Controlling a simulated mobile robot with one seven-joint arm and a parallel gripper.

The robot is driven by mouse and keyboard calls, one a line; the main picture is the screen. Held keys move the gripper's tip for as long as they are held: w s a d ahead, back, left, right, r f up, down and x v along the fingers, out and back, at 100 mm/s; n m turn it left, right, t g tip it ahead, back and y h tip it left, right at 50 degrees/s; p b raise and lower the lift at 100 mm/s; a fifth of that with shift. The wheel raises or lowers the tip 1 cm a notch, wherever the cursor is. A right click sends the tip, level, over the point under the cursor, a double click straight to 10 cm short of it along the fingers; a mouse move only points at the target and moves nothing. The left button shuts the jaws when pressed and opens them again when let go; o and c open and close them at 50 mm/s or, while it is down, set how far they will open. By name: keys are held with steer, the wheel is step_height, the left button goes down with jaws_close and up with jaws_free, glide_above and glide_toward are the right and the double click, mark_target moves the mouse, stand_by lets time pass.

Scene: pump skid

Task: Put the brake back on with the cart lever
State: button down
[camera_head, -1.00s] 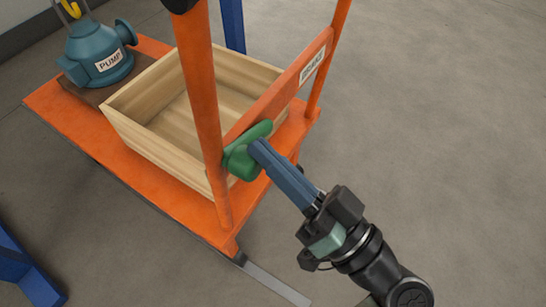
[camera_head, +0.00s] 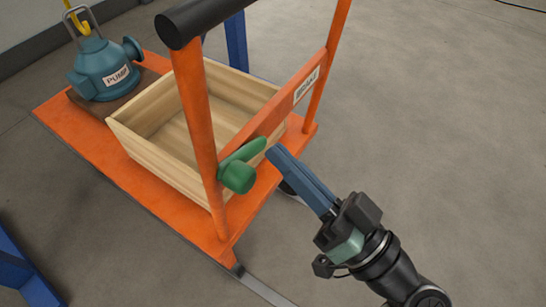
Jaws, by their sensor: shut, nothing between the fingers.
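The orange cart (camera_head: 110,150) stands at the left and centre. Its crossbar carries a white label (camera_head: 306,83) that seems to read BRAKE. The fingertips are just right of the lever's upper end, with what looks like a small gap. Depth between them is hard to judge.
An open wooden box (camera_head: 160,163) and a teal pump (camera_head: 104,68) sit on the cart deck. A black handle (camera_head: 200,20) tops the uprights. Blue posts (camera_head: 236,45) stand behind and at lower left. The floor at right is clear.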

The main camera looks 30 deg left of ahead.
steer(key=v, duration=0.7)
steer(key=shift+s+p, duration=0.15)
steer(key=shift+p, duration=0.2)
